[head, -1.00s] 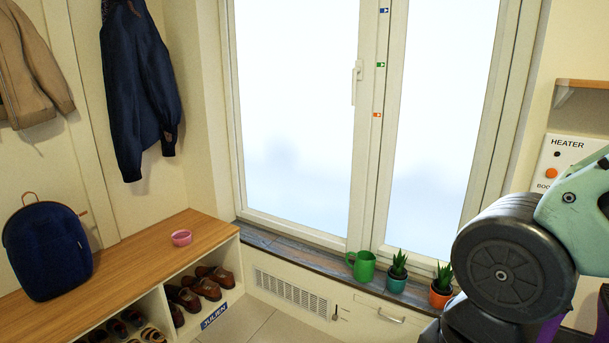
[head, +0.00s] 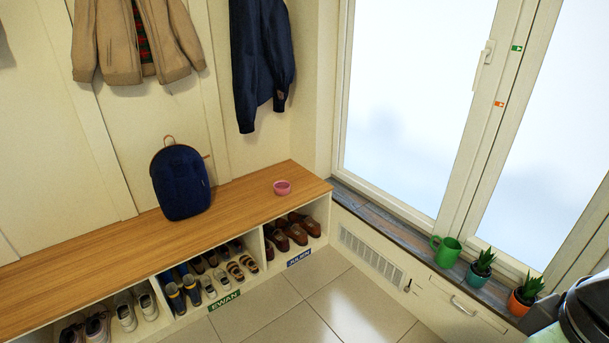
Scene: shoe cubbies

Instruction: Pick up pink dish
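The pink dish (head: 282,187) is a small round bowl. It stands upright on the wooden bench top (head: 240,200), near the bench's right end and to the right of the dark blue backpack. Nothing covers it. My gripper is not in view. Only a dark, rounded part of my own arm shows at the lower right edge, well apart from the dish.
A blue backpack (head: 180,182) stands on the bench. Cubbies with several shoes (head: 285,233) lie below. A green mug (head: 446,251) and two potted plants (head: 481,267) stand on the windowsill. Jackets (head: 260,62) hang above. The tiled floor (head: 345,300) in front is clear.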

